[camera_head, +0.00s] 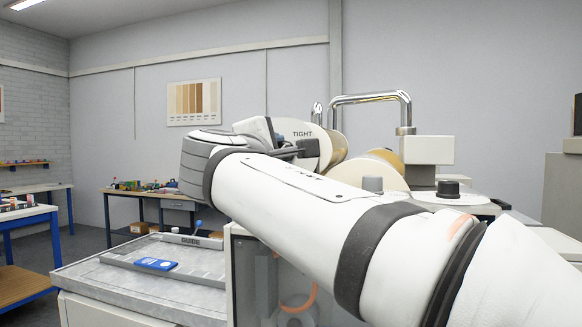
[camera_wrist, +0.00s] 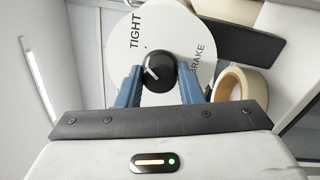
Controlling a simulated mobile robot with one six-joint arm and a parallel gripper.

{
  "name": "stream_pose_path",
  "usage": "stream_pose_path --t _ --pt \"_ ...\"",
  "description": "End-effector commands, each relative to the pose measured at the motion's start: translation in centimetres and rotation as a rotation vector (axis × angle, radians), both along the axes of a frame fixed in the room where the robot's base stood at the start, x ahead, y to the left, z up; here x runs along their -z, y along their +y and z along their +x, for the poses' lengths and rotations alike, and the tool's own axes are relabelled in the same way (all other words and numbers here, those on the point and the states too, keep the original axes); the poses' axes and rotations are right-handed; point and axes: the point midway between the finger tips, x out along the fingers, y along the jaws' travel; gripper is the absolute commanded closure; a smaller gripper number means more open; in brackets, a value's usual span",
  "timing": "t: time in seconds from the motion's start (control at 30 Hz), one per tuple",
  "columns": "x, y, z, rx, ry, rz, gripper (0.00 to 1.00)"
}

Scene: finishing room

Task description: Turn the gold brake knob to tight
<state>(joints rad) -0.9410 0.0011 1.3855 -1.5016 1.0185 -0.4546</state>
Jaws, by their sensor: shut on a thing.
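A round white dial plate (camera_wrist: 180,22) printed TIGHT and BRAKE fills the upper middle of the wrist view. At its centre is a black brake knob (camera_wrist: 159,72) with a white pointer line; it looks black, not gold. The two blue-grey fingers of my gripper (camera_wrist: 158,82) are on either side of the knob, shut on it. In the head view the dial plate (camera_head: 303,132) shows the word TIGHT, and my gripper (camera_head: 277,138) reaches its left side. The knob is hidden there. Gold rolls (camera_head: 378,166) sit right of the plate.
A bent chrome rail (camera_head: 370,97) rises behind the machine. A black knob (camera_head: 448,188) and a grey one (camera_head: 373,184) stand on top. A tan roll (camera_wrist: 240,86) lies beside the dial.

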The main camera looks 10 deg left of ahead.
Motion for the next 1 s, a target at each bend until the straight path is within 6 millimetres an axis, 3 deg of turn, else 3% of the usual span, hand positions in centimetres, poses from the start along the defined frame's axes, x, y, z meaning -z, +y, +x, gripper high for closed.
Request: stream_pose_path --t 0.73,0.77,1.0 --pt "-0.01 0.00 0.00 0.000 -0.006 0.082 0.89" --pt "-0.01 0.00 0.00 0.000 -0.006 0.082 0.64" --pt "0.00 0.00 0.01 0.000 -0.006 0.081 0.45"
